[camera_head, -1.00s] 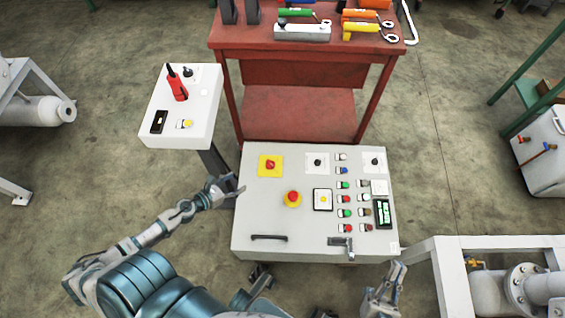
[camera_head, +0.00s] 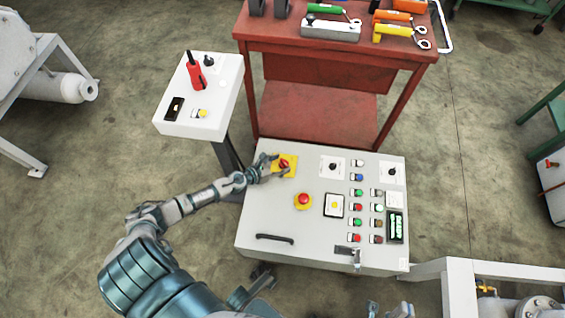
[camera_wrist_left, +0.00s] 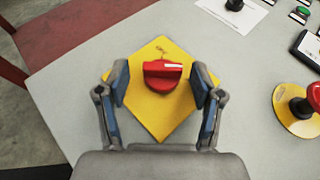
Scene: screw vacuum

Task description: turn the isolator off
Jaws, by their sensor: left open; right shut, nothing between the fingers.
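The isolator is a red rotary knob on a yellow square plate (camera_head: 284,163), at the upper left of the grey control panel (camera_head: 255,215). In the left wrist view the knob (camera_wrist_left: 162,75) has a raised handle lying crosswise, with a white mark at its right end. My left gripper (camera_head: 271,164) is open at the knob. In the wrist view its fingers (camera_wrist_left: 160,85) stand on both sides of the knob, apart from it. Only a bit of my right gripper (camera_head: 388,311) shows at the bottom edge, shut and empty, away from the panel face.
A red emergency button on a round yellow base (camera_head: 303,200) is close below right of the isolator. A white pedestal box (camera_head: 195,110) with a red-handled lever stands to the left. A red tool table (camera_head: 330,60) is behind the panel.

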